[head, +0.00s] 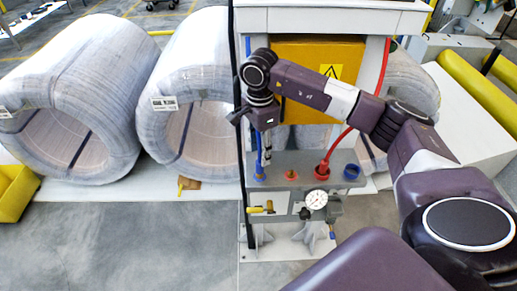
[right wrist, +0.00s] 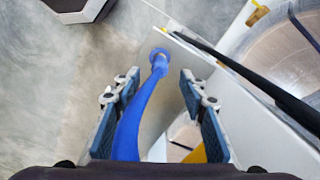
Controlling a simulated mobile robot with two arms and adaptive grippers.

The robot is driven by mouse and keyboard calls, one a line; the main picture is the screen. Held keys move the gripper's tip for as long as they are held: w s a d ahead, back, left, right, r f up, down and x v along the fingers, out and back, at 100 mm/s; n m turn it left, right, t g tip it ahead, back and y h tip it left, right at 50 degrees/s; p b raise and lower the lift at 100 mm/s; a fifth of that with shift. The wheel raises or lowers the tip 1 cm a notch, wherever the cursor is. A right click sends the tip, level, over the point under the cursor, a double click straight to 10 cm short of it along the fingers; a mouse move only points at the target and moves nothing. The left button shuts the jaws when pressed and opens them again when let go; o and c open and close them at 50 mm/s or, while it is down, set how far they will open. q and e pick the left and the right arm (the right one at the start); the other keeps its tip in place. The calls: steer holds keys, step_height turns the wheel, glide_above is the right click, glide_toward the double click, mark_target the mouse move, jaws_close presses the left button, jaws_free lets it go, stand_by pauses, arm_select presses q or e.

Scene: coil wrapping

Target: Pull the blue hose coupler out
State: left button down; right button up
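The blue hose (head: 259,148) runs down the left side of the stand to the blue hose coupler (head: 259,175), which sits in the left port of the grey panel (head: 307,162). My right gripper (head: 267,160) points down just above that port, beside the hose. In the right wrist view the gripper (right wrist: 160,105) is open. The blue hose (right wrist: 133,120) passes between its fingers, nearer the left finger, and the blue coupler (right wrist: 159,58) lies beyond the fingertips. I cannot tell whether the left finger touches the hose. My left gripper is not in view.
A red hose (head: 342,142) ends in a red coupler (head: 322,172) on the same panel. An orange-red port (head: 291,175) and a blue ring port (head: 351,172) are also there. A gauge (head: 316,199) and yellow valve handle (head: 262,210) sit below. Wrapped coils (head: 82,95) stand left.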

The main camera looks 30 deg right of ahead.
mark_target(259, 161)
step_height(259, 161, down, 6)
steer(key=shift+a+r+p, duration=0.1)
steer(key=shift+p, duration=0.75)
steer(key=shift+f, duration=0.75)
jaws_close()
